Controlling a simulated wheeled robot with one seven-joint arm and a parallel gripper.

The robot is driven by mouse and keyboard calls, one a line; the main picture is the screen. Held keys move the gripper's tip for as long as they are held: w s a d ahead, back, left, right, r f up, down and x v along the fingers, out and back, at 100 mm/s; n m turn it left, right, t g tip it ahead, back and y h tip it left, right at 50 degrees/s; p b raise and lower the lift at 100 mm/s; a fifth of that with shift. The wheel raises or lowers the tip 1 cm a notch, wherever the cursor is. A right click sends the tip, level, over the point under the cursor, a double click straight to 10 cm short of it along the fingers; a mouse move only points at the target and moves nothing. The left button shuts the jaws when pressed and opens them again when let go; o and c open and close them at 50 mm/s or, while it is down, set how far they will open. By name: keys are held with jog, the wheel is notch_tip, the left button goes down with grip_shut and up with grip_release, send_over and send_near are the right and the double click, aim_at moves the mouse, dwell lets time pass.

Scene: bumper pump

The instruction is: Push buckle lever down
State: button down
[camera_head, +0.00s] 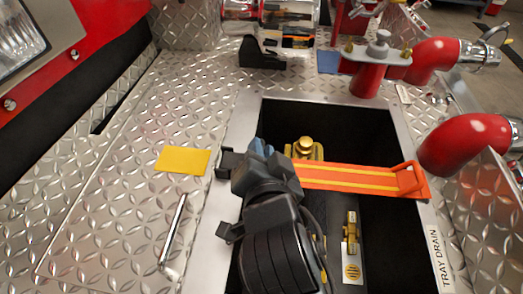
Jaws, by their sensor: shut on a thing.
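An orange strap (345,178) with yellow stripes lies across the dark open tray, from a bracket on the right rim to a black buckle (229,163) at the left rim. My gripper (260,149) is at the buckle end of the strap, seen from behind and above. It is shut on what appears to be the buckle lever. My gripper and wrist hide the lever and the strap's left end, so the lever's angle cannot be told.
Brass fittings (304,148) stand in the tray under the strap. Red pipes (462,145) rise at the right. A metal grab handle (173,234) and a yellow plate (182,160) are on the tread-plate deck at left. A black block (262,54) sits behind the tray.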

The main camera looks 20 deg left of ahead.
jog(key=c, duration=1.1)
grip_release()
jog(key=shift+c, duration=0.2)
jog(key=v, duration=0.7)
jog(key=shift+s, duration=0.45)
jog(key=shift+d, duration=0.1)
jog(key=s+d+h+p, duration=0.1)
jog(key=s+d+p, duration=0.1)
jog(key=s+d, duration=0.3)
jog(key=s+d+n+t+h+p, duration=0.1)
jog(key=s+d, duration=0.4)
jog(key=d, duration=0.6)
jog(key=s+d+f+n+h+p, duration=0.1)
jog(key=s+d+p, duration=0.1)
jog(key=s+d, duration=0.4)
jog(key=shift+s+d+f+t+h+p, duration=0.1)
jog(key=shift+d+t+h+p, duration=0.1)
jog(key=shift+d, duration=0.45)
jog(key=shift+s+d+t+h+p, duration=0.1)
jog(key=shift+d+t+h+p, duration=0.1)
jog(key=shift+d, duration=0.5)
jog(key=s+d+r+h+p, duration=0.1)
jog(key=s+d+r+h, duration=0.1)
jog(key=s+d+r, duration=0.3)
jog(key=shift+s+t+h, duration=0.3)
jog(key=shift+s, duration=0.95)
